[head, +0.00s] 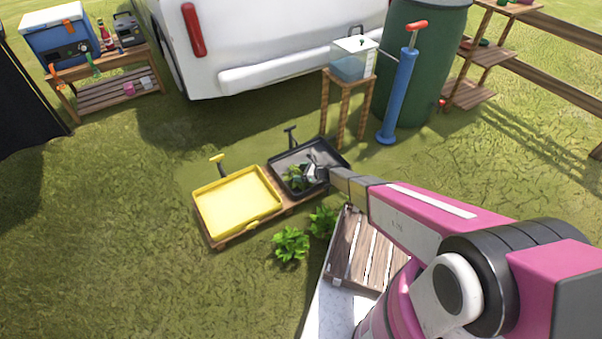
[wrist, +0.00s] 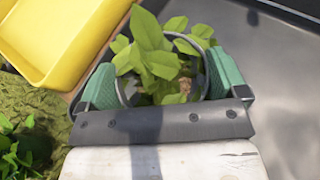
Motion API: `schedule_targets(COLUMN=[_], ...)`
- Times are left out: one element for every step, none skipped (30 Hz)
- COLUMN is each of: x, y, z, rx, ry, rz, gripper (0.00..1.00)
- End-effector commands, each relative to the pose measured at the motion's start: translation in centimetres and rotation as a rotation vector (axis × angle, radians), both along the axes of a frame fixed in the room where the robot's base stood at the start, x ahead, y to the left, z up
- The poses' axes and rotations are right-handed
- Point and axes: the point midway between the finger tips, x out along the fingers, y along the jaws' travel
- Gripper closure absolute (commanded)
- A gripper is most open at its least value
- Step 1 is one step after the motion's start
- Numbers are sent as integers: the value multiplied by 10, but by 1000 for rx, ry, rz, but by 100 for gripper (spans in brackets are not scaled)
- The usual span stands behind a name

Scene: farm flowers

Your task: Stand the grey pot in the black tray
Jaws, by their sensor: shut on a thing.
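The grey pot (wrist: 204,42) holds a leafy green plant (wrist: 150,55) that covers much of its rim. My gripper (head: 312,172) is shut on it, with a green finger pad on each side of the pot in the wrist view (wrist: 165,78). The pot is within the outline of the black tray (head: 333,158), towards its near left part. The tray's grey floor also fills the right of the wrist view (wrist: 285,90). The pot looks roughly upright, but its base is hidden, so I cannot tell if it touches the tray floor.
A yellow tray (head: 235,203) stands directly left of the black one on a low wooden stand. Green plants (head: 291,244) grow in front. A wooden crate (head: 362,250) lies nearer me. A blue pump (head: 398,98) and a stool (head: 347,88) with a clear tank stand behind.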

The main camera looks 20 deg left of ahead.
Motion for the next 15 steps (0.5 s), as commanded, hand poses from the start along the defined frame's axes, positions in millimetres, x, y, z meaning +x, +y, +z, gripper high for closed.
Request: schedule_targets(x=[0,0,0,0,0,0,0,0,0,0,0,0,-1,-1,-1], y=[0,0,0,0,0,0,0,0,0,0,0,-4,-7,-11,-17], z=[-1,-1,-1,0,0,0,0,0,1,2,4,6,7,8,11], rx=[0,0,0,0,0,0,0,0,0,0,0,0,0,0,0], ry=[0,0,0,0,0,0,0,0,0,0,0,1,1,0,0], rz=[0,0,0,0,0,0,0,0,0,0,0,-1,-1,-2,-2], gripper=[3,0,0,0,0,0,0,0,0,0,0,0,0,0,0])
